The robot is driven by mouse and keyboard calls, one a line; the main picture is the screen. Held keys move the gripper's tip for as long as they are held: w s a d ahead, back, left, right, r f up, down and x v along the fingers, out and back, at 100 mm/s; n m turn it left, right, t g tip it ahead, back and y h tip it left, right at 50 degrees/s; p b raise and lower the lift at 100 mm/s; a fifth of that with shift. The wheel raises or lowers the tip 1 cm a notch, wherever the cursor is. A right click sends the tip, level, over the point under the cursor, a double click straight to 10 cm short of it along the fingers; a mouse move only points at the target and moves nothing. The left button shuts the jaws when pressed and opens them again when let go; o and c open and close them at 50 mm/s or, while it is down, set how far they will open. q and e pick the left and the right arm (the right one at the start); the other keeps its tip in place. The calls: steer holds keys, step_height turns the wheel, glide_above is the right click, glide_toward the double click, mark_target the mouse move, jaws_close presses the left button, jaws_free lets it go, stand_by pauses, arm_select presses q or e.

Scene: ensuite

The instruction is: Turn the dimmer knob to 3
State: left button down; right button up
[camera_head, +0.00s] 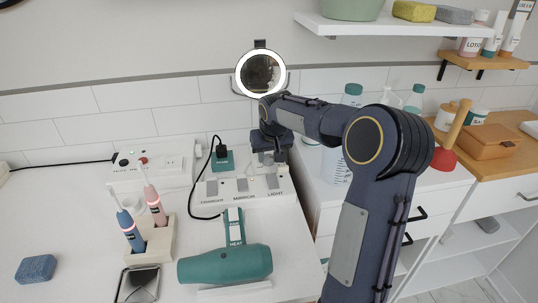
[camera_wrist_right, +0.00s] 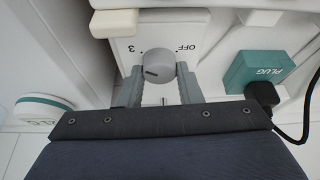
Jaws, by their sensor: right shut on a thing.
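The dimmer knob (camera_wrist_right: 165,67) is a grey round knob on a white panel in the right wrist view. A "3" (camera_wrist_right: 141,50) is printed at its upper left and "OFF" (camera_wrist_right: 186,48) at its upper right. A dark pointer mark on the knob lies toward its left side, tilted. My right gripper (camera_wrist_right: 160,80) is shut on the knob, one finger on each side. In the head view my right gripper (camera_head: 273,148) is at the wall end of the counter, under the round mirror, and hides the knob. My left gripper is not in view.
A switch panel (camera_head: 243,198) with several labelled switches lies in front of the gripper. A green plug (camera_head: 222,161) with a black cable stands just left of it. A teal hair dryer (camera_head: 225,264), toothbrush holder (camera_head: 150,243) and blue sponge (camera_head: 36,268) lie nearer. A lit round mirror (camera_head: 261,74) is above.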

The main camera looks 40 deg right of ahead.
steer(key=o, duration=1)
steer(key=shift+r, duration=0.1)
steer(key=v, duration=0.7)
steer(key=shift+s+a+r+p, duration=0.1)
steer(key=shift+s+r+p, duration=0.1)
steer(key=shift+r+p, duration=0.1)
steer(key=s+a+r+n+t+y+p, duration=0.1)
steer(key=s+a+r+n+y+p, duration=0.3)
steer(key=s+a, duration=0.9)
steer(key=shift+m+t+y, duration=0.3)
steer(key=shift+m+y, duration=0.1)
steer(key=shift+y, duration=0.4)
steer(key=s+a+f+p, duration=0.1)
steer(key=s+a, duration=0.2)
steer(key=s, duration=0.1)
steer(key=s+a+f+p, duration=0.1)
steer(key=s+a+p, duration=0.1)
steer(key=s, duration=0.3)
steer(key=s+a+p, duration=0.1)
steer(key=s+a, duration=0.3)
steer(key=shift+s+a+f, duration=0.2)
steer(key=shift+a+f, duration=0.05)
steer(key=shift+f, duration=0.15)
